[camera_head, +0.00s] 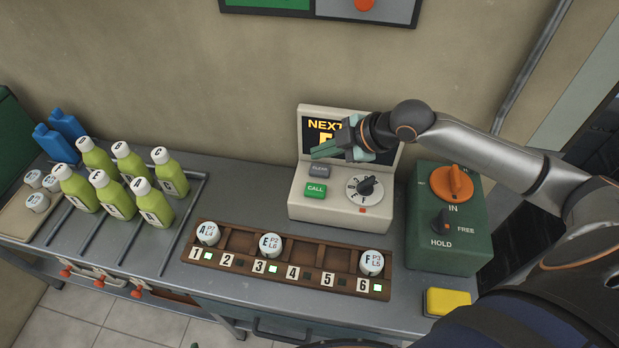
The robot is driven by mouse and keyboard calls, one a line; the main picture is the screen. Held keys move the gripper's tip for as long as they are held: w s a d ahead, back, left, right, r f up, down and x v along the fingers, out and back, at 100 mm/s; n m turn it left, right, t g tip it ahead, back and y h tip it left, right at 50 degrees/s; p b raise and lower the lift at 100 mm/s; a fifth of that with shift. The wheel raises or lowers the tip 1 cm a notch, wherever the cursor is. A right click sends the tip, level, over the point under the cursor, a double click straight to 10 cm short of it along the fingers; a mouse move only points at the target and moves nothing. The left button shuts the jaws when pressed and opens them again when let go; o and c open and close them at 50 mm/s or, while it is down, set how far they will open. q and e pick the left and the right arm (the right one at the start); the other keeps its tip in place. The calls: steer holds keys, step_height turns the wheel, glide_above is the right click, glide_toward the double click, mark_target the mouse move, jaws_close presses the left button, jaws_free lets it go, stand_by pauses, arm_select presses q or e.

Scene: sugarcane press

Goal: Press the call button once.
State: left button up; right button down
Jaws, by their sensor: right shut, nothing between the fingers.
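The call button is the green button (315,190) marked CALL, low on the left of the sloped face of a cream console (297,215). A grey button (319,171) sits just above it, and a black dial (370,188) is to its right. The console's dark screen (313,130) reads NEXT in yellow; the rest is partly hidden behind my right gripper. My right gripper (322,151) is shut and empty. Its green fingertips point left, in front of the screen and above the grey button in the picture, apart from the call button. My left gripper is not in view.
A green box (420,235) with an orange knob and black switch stands right of the console. A wooden rack (315,270) with numbered slots and several white-capped pieces lies in front. Several green bottles (118,200) stand left. A yellow block (446,301) is at the front right.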

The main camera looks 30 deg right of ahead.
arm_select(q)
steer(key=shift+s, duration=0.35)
arm_select(e)
steer(key=shift+s, duration=0.2)
steer(key=shift+f, duration=0.1)
steer(key=b, duration=0.4)
glide_above(321, 190)
step_height(321, 190, down, 7)
steer(key=shift+r, duration=0.1)
steer(key=shift+f+b, duration=0.3)
steer(key=shift+f, duration=0.6)
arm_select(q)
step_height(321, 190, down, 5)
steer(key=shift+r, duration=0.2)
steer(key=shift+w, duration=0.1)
arm_select(e)
steer(key=shift+f, duration=0.1)
